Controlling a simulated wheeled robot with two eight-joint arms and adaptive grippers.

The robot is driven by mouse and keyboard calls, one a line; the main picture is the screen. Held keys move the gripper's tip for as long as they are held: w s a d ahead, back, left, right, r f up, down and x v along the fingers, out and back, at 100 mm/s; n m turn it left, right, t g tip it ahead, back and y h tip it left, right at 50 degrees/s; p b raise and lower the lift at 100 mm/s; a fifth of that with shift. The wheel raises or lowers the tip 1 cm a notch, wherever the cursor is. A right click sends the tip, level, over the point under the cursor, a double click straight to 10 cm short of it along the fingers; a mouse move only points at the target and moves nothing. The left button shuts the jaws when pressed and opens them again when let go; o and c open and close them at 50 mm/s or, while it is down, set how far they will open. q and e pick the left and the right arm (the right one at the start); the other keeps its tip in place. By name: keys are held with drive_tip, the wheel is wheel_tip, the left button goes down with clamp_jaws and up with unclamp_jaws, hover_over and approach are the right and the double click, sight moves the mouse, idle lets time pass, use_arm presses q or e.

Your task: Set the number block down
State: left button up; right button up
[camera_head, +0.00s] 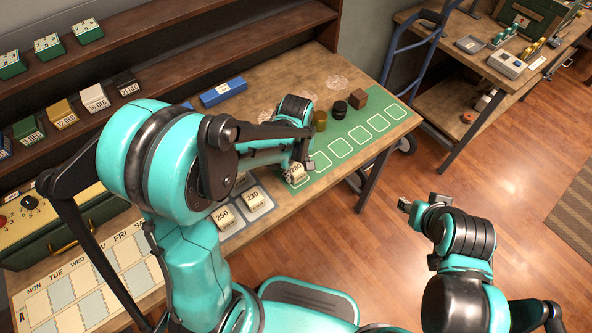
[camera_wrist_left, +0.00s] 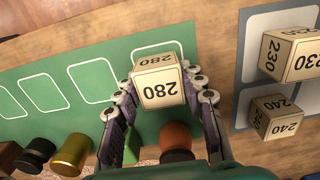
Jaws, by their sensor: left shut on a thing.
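The cream number block marked 280 (camera_wrist_left: 158,90) is between the fingers of my left gripper (camera_wrist_left: 161,100), which is shut on it. In the head view the block (camera_head: 297,173) and the left gripper (camera_head: 300,160) are at the near end of the green mat (camera_head: 398,111). The block covers part of a white outlined square (camera_wrist_left: 157,49). I cannot tell whether its underside touches the mat. My right gripper (camera_head: 408,205) is over the floor, away from the table, and its jaws are unclear.
A gold cylinder (camera_head: 320,121), a black cylinder (camera_head: 339,109) and a brown cube (camera_head: 358,98) stand along the mat's far edge. Several outlined squares farther right are empty.

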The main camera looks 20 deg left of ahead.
sight(296, 168)
use_arm(q)
drive_tip(key=o, duration=1.1)
drive_tip(key=shift+f, duration=0.1)
drive_tip(key=shift+o, duration=0.2)
wheel_tip(296, 168, up, 11)
drive_tip(key=p, duration=0.4)
drive_tip(key=s+a+r+m+t, duration=0.4)
drive_tip(key=s+r+m+t, duration=0.2)
drive_tip(key=s+m, duration=0.4)
drive_tip(key=shift+s+a+r+t, duration=0.2)
drive_tip(key=shift+a+r+t, duration=0.15)
drive_tip(key=shift+t, duration=0.25)
